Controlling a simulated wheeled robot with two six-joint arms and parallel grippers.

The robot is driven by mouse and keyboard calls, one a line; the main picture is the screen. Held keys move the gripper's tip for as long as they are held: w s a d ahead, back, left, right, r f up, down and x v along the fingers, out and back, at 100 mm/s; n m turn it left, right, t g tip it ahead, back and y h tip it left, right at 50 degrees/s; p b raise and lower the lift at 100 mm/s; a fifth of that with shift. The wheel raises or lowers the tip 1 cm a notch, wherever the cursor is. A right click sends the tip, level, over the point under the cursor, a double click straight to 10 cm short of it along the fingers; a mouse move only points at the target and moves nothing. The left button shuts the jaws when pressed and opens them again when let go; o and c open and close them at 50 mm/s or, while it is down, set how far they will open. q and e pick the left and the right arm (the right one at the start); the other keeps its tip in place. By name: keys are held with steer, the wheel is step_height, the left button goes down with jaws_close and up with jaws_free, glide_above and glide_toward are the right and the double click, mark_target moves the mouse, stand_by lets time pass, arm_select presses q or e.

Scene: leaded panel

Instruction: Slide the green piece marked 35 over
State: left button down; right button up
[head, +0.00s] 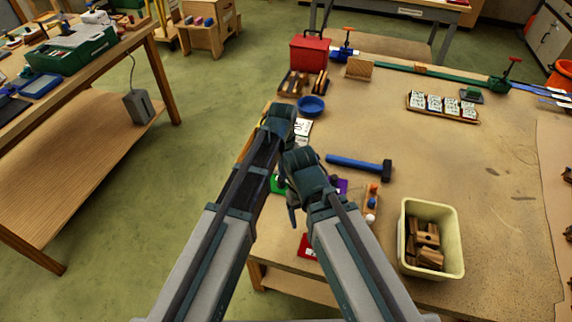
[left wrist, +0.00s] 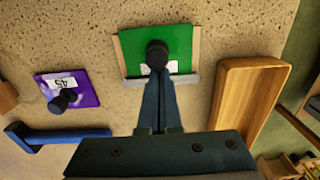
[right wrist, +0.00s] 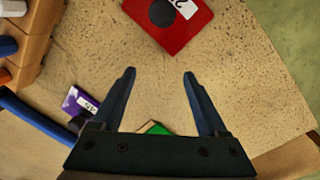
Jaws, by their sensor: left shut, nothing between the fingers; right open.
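The green piece (left wrist: 180,42) lies flat on the table between two pale strips (left wrist: 120,57), with a grey strip along its lower edge in the left wrist view. It has a black knob (left wrist: 157,52) and a white label, mostly hidden by my fingers, so its number cannot be read. My left gripper (left wrist: 158,76) is shut and empty, its tips right at the knob; I cannot tell if they touch. In the head view my arms mostly cover the green piece (head: 276,185). My right gripper (right wrist: 158,76) is open and empty above bare table, between the green and red pieces.
A purple piece (left wrist: 83,88) with a knob and a red piece (right wrist: 183,35) lie near. A wooden tray (left wrist: 232,90) sits beside the green piece. A blue hammer (head: 355,165) and a yellow bin (head: 407,262) of wood blocks are at the right. The table's middle right is clear.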

mark_target(279, 189)
steer(key=shift+w, duration=0.1)
arm_select(q)
steer(key=s, duration=0.2)
steer(key=s+a, duration=0.1)
steer(key=s, duration=0.1)
steer(key=shift+s+a, duration=0.15)
steer(key=shift+a, duration=0.05)
steer(key=shift+w, duration=0.25)
